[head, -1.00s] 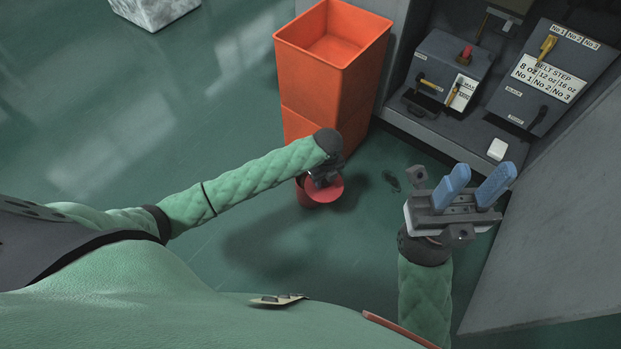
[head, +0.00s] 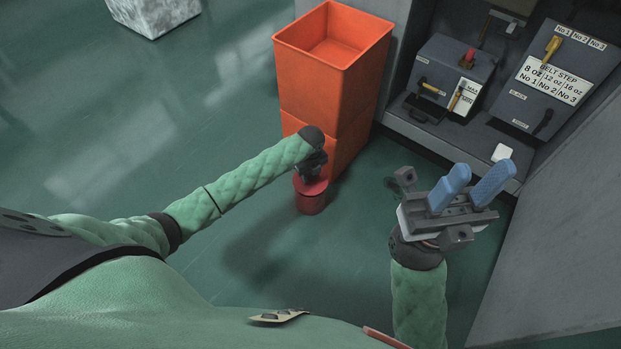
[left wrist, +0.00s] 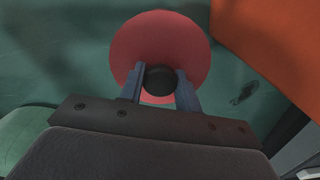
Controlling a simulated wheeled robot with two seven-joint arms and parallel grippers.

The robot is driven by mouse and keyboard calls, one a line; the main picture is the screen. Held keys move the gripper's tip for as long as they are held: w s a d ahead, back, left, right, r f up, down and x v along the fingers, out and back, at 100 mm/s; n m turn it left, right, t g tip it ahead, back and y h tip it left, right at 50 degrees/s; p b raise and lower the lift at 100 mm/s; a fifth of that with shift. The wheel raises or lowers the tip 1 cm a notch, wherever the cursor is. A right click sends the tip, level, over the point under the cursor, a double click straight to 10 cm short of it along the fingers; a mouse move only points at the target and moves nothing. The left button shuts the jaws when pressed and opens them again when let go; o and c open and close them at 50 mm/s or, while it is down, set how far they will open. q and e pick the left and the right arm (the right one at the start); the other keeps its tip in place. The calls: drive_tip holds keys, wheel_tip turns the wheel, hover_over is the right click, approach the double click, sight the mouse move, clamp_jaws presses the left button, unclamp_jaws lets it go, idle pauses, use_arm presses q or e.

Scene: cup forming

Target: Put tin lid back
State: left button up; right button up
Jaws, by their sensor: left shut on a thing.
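The red tin (head: 311,205) stands upright on the green floor in front of the orange bins. Its round red lid (head: 299,187) is over the tin's top, roughly in line with it; I cannot tell whether it touches the rim. My left gripper (head: 312,175) comes from above and is shut on the lid's black knob (left wrist: 160,85). In the left wrist view the lid (left wrist: 160,35) hides the tin, and the left gripper's fingers (left wrist: 159,82) flank the knob. My right gripper (head: 484,175) is open, its blue fingers apart and empty, off to the right.
Stacked orange bins (head: 332,80) stand just behind the tin. A grey machine (head: 455,75) with levers is at the upper right, with a white block (head: 503,153) on its ledge. A dark small thing (left wrist: 245,90) lies on the floor. Floor to the left is clear.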

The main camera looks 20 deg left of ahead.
use_arm(q)
drive_tip(key=shift+f, duration=0.85)
drive_tip(key=shift+f, duration=0.3)
drive_tip(key=o, duration=1)
